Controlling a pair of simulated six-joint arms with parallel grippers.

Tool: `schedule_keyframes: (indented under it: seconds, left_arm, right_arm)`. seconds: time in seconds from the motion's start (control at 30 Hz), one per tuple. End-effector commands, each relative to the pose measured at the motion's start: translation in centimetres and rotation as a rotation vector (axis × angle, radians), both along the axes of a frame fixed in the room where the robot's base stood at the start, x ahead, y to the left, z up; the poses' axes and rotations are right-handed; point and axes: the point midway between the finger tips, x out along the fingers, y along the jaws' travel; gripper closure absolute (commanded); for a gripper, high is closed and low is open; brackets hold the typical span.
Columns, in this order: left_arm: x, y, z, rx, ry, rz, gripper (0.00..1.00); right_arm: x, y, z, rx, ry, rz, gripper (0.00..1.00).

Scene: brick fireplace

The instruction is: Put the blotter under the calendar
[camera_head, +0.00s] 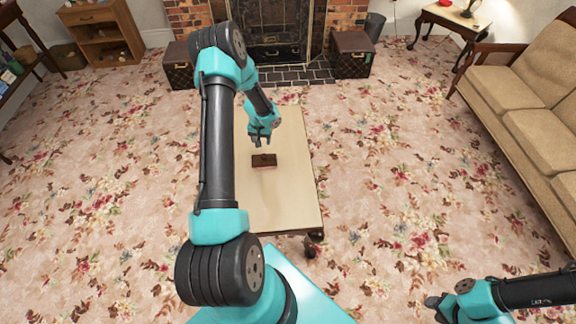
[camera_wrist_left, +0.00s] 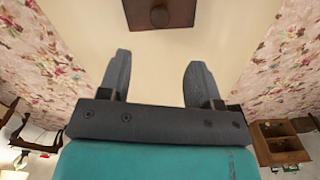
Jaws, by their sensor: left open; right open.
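The blotter (camera_head: 264,161), a small dark brown block with a round knob on top, lies on the pale table. It also shows at the top edge of the left wrist view (camera_wrist_left: 178,13), partly cut off. My left gripper (camera_head: 260,142) is open and empty, just beyond the blotter in the head view. In the left wrist view its two fingers (camera_wrist_left: 157,68) stand apart, with bare tabletop between them and a gap to the blotter. My right gripper (camera_head: 434,304) is open, low at the right, away from the table. I cannot make out a calendar in either view.
The long cream table (camera_head: 292,199) is otherwise bare where I see it; my left arm hides part of its left side. Two brown trunks (camera_head: 352,56) flank the fireplace. A tan sofa (camera_head: 525,100) stands at the right. Flowered carpet lies around the table.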

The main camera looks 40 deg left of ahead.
Motion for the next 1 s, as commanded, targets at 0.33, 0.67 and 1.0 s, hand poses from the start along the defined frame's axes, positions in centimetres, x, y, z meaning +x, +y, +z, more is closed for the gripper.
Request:
schedule_keyframes:
  seconds: [0.33, 0.67, 1.0]
  left_arm:
    - [1.0, -12.2, -1.0, -0.159, -0.060, -0.120, 0.42]
    - [-5.6, -34.5, 0.9, -0.345, -0.145, -0.331, 0.42]
    - [-11.8, -40.2, 3.2, -0.316, -0.151, -0.427, 0.42]
  right_arm:
    - [0.0, 0.0, 0.0, 0.000, 0.000, 0.000, 0.57]
    - [0.0, 0.0, 0.0, 0.000, 0.000, 0.000, 0.57]
    - [0.0, 0.0, 0.0, 0.000, 0.000, 0.000, 0.57]
